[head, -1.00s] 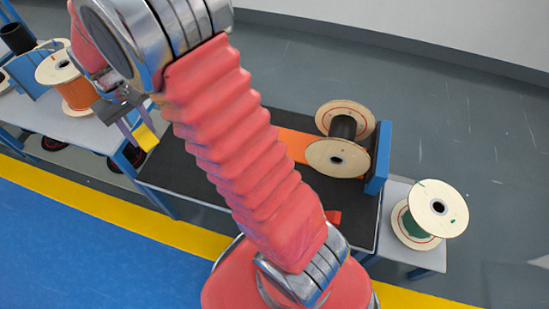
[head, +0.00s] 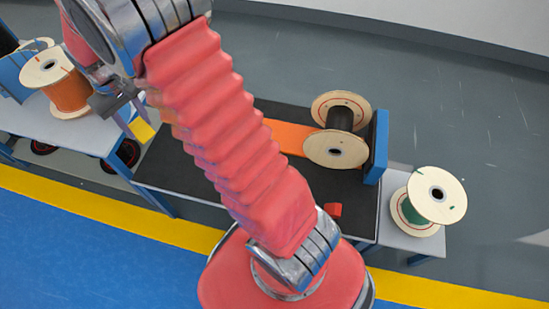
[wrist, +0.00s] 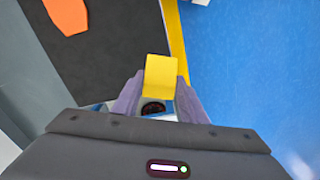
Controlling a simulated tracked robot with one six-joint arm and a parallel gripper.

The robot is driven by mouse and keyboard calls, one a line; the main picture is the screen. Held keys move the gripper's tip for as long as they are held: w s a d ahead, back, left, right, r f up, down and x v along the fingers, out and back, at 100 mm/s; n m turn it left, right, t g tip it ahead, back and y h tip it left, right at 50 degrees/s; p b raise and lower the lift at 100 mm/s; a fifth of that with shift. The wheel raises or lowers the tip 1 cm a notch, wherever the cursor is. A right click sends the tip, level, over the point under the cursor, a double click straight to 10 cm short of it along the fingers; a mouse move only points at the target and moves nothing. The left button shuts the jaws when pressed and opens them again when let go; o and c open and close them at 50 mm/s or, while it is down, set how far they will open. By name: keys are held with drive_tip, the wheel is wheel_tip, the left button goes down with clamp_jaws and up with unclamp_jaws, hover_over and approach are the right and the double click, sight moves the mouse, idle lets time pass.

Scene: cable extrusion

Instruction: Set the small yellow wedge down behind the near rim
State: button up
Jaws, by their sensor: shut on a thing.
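The small yellow wedge (head: 142,130) is held between the fingertips of my gripper (head: 131,116), at the left in the head view. In the wrist view the wedge (wrist: 161,76) sits between the purple fingers of my gripper (wrist: 158,94), which is shut on it. It is in the air near the left end of the dark bench top (head: 165,165). A spool with black cable lies on its side at the bench's right end; its near rim (head: 336,150) is a pale wooden disc, well away from the wedge to the right. The floor behind that rim is partly hidden.
A small red block (head: 334,210) lies on the bench in front of the spool. An orange strip (head: 293,137) runs to the spool, and a blue end plate (head: 376,147) stands right of it. Another spool (head: 435,196) and an orange-wound spool (head: 68,88) stand on side tables.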

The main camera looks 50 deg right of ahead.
drive_tip(key=s+d+f+n, duration=0.1)
drive_tip(key=s+d+f, duration=0.3)
drive_tip(key=d+f, duration=0.5)
drive_tip(key=s+d+f+n, duration=0.1)
drive_tip(key=s+d+f, duration=0.35)
drive_tip(key=d, duration=0.85)
drive_tip(key=s+d+f+n, duration=0.1)
drive_tip(key=s+d+f, duration=0.4)
drive_tip(key=s, duration=0.3)
drive_tip(key=s+d+f+n, duration=0.1)
drive_tip(key=s+d+f, duration=0.5)
drive_tip(key=s+d, duration=0.1)
drive_tip(key=shift+s+f, duration=0.25)
drive_tip(key=shift+s, duration=0.35)
drive_tip(key=shift+f, duration=0.15)
drive_tip(key=shift+d+f, duration=0.1)
drive_tip(key=shift+f, duration=2.7)
drive_tip(key=shift+f, duration=0.1)
drive_tip(key=shift+f, duration=1.95)
